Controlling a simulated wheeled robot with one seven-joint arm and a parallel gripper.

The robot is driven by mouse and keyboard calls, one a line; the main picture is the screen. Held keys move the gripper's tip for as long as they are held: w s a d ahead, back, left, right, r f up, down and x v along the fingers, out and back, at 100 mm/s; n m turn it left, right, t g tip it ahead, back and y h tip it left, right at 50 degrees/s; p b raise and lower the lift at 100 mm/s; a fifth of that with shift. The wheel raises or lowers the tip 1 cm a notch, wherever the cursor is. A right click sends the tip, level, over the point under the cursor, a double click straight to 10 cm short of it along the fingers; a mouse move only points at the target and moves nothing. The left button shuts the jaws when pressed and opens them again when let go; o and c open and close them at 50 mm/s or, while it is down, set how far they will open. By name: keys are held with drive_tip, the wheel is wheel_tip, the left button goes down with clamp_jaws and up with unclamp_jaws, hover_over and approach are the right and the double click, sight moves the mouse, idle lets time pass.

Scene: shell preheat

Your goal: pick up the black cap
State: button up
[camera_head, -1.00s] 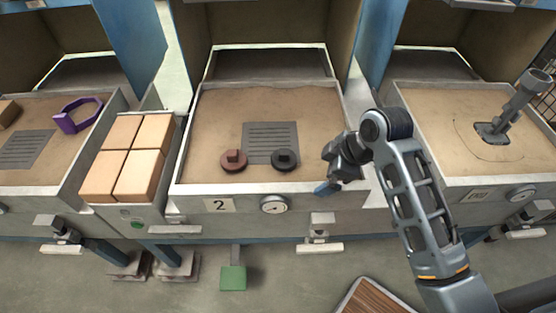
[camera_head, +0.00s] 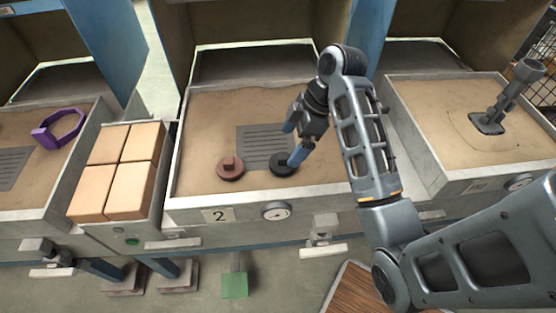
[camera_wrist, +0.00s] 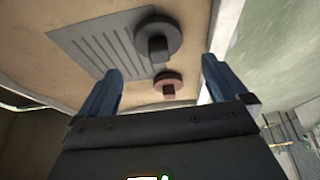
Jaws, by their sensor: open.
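The black cap (camera_head: 282,164) is a round dark disc with a raised block grip. It lies in the sand bed of the middle station, at the front right corner of the grooved grey plate. My gripper (camera_head: 293,143) is open, with blue fingers, and is over the cap's right side in the head view, partly hiding it. I cannot tell whether a finger touches the cap.
A reddish-brown cap (camera_head: 230,168) lies just left of the black cap. The middle tray's rim (camera_head: 185,203) surrounds the sand. Tan blocks (camera_head: 128,190) stand left. A purple ring (camera_head: 58,128) lies in the left tray; a grey fitting (camera_head: 505,98) stands in the right tray.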

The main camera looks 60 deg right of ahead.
sight(284, 155)
drive_tip(key=x, duration=0.6)
drive_tip(key=shift+w+a+f, duration=0.1)
drive_tip(key=shift+f, duration=0.25)
drive_tip(key=shift+c, duration=0.3)
drive_tip(key=c, duration=1)
drive_tip(key=shift+r, duration=0.1)
